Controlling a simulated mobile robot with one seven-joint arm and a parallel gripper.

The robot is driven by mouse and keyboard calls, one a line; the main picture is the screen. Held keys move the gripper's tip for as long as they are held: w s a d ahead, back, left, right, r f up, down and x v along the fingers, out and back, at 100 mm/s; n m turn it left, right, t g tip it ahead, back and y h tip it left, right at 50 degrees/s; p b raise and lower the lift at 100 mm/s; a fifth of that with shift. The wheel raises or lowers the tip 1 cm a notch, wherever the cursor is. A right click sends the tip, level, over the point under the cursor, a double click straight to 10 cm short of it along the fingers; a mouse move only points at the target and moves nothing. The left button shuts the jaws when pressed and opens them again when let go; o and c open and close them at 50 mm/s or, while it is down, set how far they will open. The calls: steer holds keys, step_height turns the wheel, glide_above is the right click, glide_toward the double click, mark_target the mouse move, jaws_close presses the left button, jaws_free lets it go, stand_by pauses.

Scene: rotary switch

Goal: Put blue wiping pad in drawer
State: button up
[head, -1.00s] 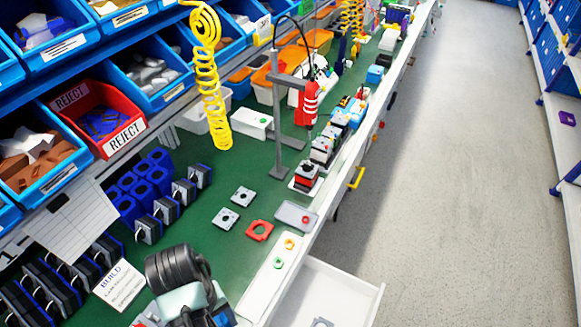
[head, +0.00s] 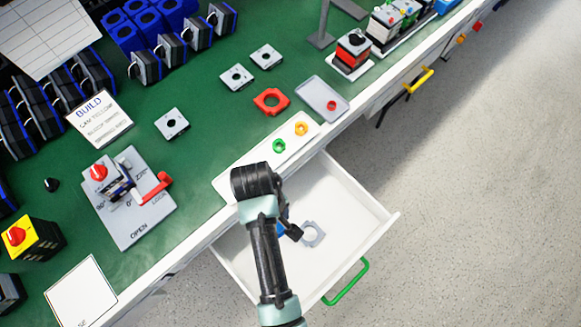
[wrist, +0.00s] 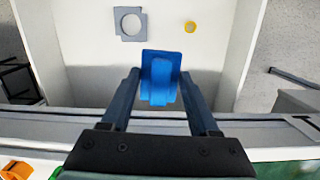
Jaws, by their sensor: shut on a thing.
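The blue wiping pad (wrist: 160,78) is between the fingers of my gripper (wrist: 160,88) in the wrist view. My gripper is shut on it and holds it over the open white drawer (wrist: 92,50). In the head view the drawer (head: 345,200) is pulled out below the bench front, with a green handle (head: 346,283). My arm covers part of it. My gripper (head: 288,230) is over the drawer's inside, and only a sliver of blue pad (head: 281,228) shows. I cannot tell the pad's height above the drawer floor.
A grey square plate with a hole (head: 313,234) lies in the drawer. A small yellow ring (wrist: 191,27) also lies there. The bench edge is close to my gripper. On the bench are a white strip with rings (head: 262,158), a grey tray (head: 322,98) and a lever switch panel (head: 135,200).

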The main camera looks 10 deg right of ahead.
steer(key=f, duration=0.1)
steer(key=s+a+f, duration=0.1)
steer(key=shift+s+a+f+n+b, duration=0.1)
steer(key=shift+a+f+n+b, duration=0.05)
steer(key=shift+f+n+b, duration=0.2)
step_height(320, 180, down, 6)
steer(key=shift+s+a+r+b, duration=0.1)
steer(key=shift+r+b, duration=0.15)
steer(key=shift+b, duration=0.45)
steer(key=shift+f+b, duration=0.5)
steer(key=shift+f, duration=1.65)
steer(key=shift+f, duration=0.15)
steer(key=o, duration=1.3)
